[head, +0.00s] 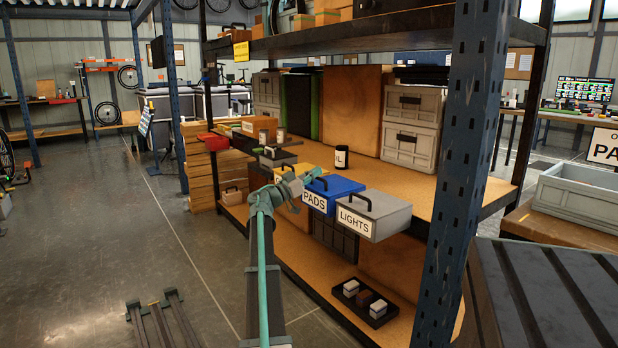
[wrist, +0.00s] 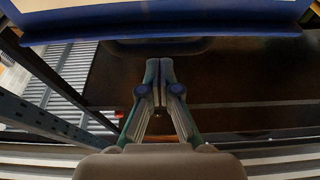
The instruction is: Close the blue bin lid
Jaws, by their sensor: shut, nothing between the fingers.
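The blue bin (head: 318,203), labelled PADS, sits at the front edge of the shelf between a yellow bin (head: 287,178) and a grey bin labelled LIGHTS (head: 372,228). Its blue lid (head: 344,186) with a dark handle looks about level on top; I cannot tell whether it is fully seated. My gripper (head: 315,175) is shut and empty, by the upper back left of the blue bin; contact cannot be told. In the wrist view, my gripper (wrist: 159,65) points toward a blue edge (wrist: 200,32) across the top, with a dark rounded shape below it.
The dark blue rack upright (head: 463,160) stands right of the bins. A black tray with small boxes (head: 365,302) lies on the lower shelf. Grey crates (head: 411,125) stand at the back of the shelf. Floor at left is mostly open (head: 120,220).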

